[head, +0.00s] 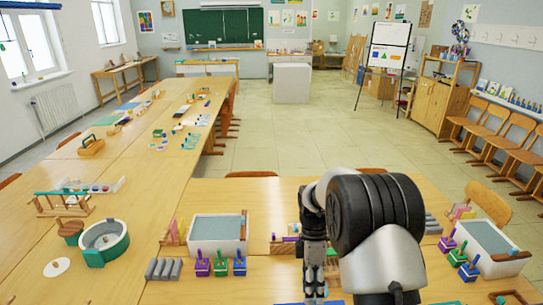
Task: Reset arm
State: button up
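My arm rises at the lower middle of the head view, folded over the front table (270,190). My gripper (315,292) is dark and points down at the front table, left of the thick black joint of my arm. Its fingers are narrow and seen partly from behind, so I cannot tell whether they are open or shut. I see nothing clearly held in it. My arm hides part of the table and some small items behind it.
A white tray (246,248), colored pots (220,267) and grey blocks (163,270) stand left of my gripper. Another white tray (470,262) stands at right. A round teal-and-white container (104,240) is at far left.

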jog(key=s+r+m+t, duration=0.2)
jog(key=s+r+m, duration=0.25)
jog(key=r, duration=0.45)
jog(key=s+r+m+t, duration=0.2)
jog(key=s+r+m, duration=0.25)
jog(key=r, duration=0.45)
jog(key=s+r+m+t, duration=0.3)
jog(key=s+m, duration=0.5)
jog(key=s, duration=0.8)
jog(key=shift+d+t, duration=0.4)
jog(key=shift+t, duration=0.5)
jog(key=shift+s+r, duration=0.1)
